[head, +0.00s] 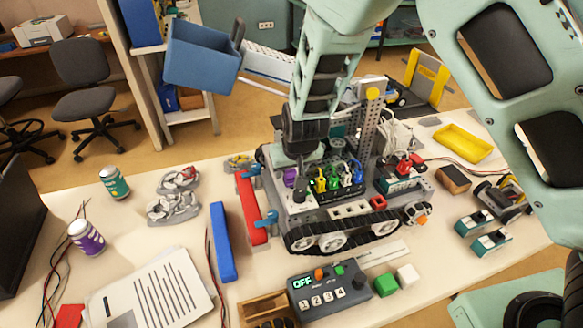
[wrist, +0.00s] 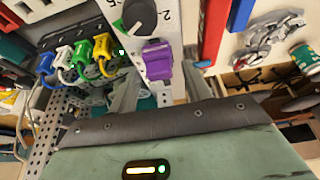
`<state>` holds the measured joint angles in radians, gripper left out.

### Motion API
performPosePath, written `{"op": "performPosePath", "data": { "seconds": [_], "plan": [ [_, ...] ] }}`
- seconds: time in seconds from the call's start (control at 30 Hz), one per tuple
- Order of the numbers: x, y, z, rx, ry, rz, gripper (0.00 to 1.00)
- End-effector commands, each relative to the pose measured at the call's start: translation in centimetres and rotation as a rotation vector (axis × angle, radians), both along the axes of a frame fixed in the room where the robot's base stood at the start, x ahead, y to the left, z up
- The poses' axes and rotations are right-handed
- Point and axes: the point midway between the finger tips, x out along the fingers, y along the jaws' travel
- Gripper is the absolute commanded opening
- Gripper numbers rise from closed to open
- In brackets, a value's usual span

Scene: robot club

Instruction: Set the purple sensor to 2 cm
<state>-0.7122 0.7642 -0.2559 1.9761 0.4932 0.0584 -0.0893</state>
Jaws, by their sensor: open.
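The purple sensor (wrist: 157,58) is a small block at the near edge of a pale plate (wrist: 159,20) in the wrist view. The plate carries a dark round knob (wrist: 138,17) and printed marks, including a "2". In the head view the purple sensor (head: 290,178) shows at the left end of a row of coloured plugs on the tracked robot (head: 340,215). My gripper (wrist: 163,88) is open, with one finger on each side below the sensor in the wrist view. I cannot tell whether a finger touches it. In the head view my gripper (head: 305,160) is just above the sensor and partly hides it.
Yellow, green, blue and white plugs (wrist: 70,57) sit close beside the sensor. A perforated upright (head: 367,125) stands close to my arm.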

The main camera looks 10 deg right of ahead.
Motion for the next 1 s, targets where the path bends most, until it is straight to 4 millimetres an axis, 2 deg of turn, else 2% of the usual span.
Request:
{"op": "performPosePath", "data": {
  "seconds": [0.07, 0.23, 0.27, 0.43, 0.6, 0.73, 1.0],
  "plan": [
    [0.0, 0.0, 0.0, 0.000, 0.000, 0.000, 0.49],
    [0.0, 0.0, 0.0, 0.000, 0.000, 0.000, 0.02],
    [0.0, 0.0, 0.0, 0.000, 0.000, 0.000, 0.00],
    [0.7, 0.1, 0.0, 0.000, 0.000, 0.000, 0.00],
    [3.7, 0.6, 0.0, -0.001, -0.002, 0.000, 0.00],
    [5.4, 0.9, 0.0, 0.000, -0.001, 0.000, 0.00],
    [6.0, 1.0, 0.1, 0.000, -0.001, 0.001, 0.00]
  ]
}}
